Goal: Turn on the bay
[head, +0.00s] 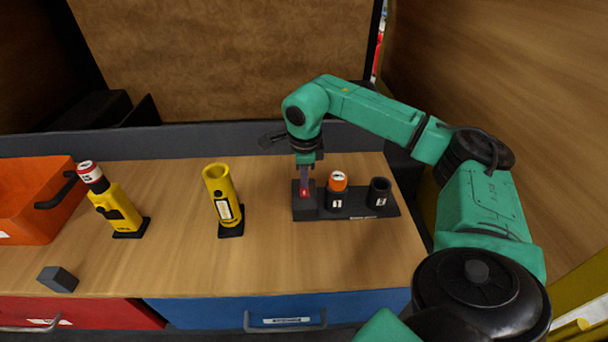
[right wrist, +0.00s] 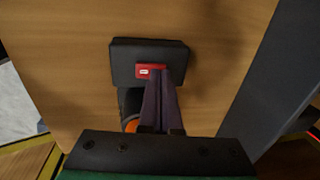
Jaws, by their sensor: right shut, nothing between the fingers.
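A red switch (head: 304,193) with a white mark sits on the left end of a black base (head: 362,212) on the wooden bench. It also shows in the right wrist view (right wrist: 148,71), on a black block. My right gripper (head: 305,186) points down with its fingers shut and empty. Its fingertips are at the switch and cover part of its right side in the wrist view. I cannot tell whether they press it. The same base bears a black holder with an orange-capped piece (head: 338,181) and a black cup (head: 379,192) that looks empty.
A yellow holder (head: 224,202) with an open top stands mid-bench. Another yellow holder (head: 117,212) bears a red-and-white cylinder (head: 90,172). An orange bin (head: 30,195) is at the left, a dark block (head: 57,279) near the front edge. Red and blue drawers (head: 285,309) lie below.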

